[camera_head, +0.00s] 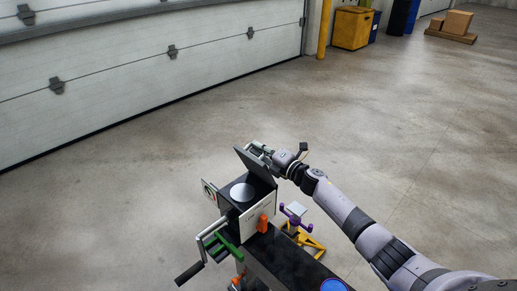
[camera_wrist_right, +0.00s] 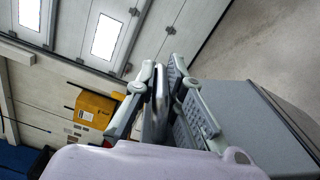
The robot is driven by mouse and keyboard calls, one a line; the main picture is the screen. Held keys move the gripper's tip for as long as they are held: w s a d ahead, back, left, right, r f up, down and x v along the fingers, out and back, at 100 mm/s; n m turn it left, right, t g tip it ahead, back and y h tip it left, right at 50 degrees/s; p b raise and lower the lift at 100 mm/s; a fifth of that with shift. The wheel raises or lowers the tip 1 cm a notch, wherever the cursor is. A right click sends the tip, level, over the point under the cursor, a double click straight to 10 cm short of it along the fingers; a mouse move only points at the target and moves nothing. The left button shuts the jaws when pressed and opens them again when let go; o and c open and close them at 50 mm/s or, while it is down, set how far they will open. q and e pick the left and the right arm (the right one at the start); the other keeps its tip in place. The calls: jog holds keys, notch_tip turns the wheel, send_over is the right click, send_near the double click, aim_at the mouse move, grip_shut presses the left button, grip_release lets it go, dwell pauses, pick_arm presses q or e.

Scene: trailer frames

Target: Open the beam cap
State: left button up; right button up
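The beam cap (camera_head: 256,166) is a dark flat lid, tilted up from the box-shaped beam end (camera_head: 262,211). A pale round disc (camera_head: 242,192) shows on the box's dark top. My right gripper (camera_head: 262,149) is at the cap's raised upper edge. My left gripper is not in view.
A green crank with a black handle (camera_head: 189,273) sticks out at the box's left. An orange part (camera_head: 263,223) is on its side. A purple and yellow jack (camera_head: 294,219) stands to the right under my arm. Open concrete floor surrounds the frame.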

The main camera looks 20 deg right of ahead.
jog(key=o, duration=0.5)
jog(key=shift+s+f, duration=0.15)
jog(key=shift+c, duration=0.2)
jog(key=shift+w+f, duration=0.1)
jog(key=shift+w, duration=0.1)
jog(key=v, duration=1.2)
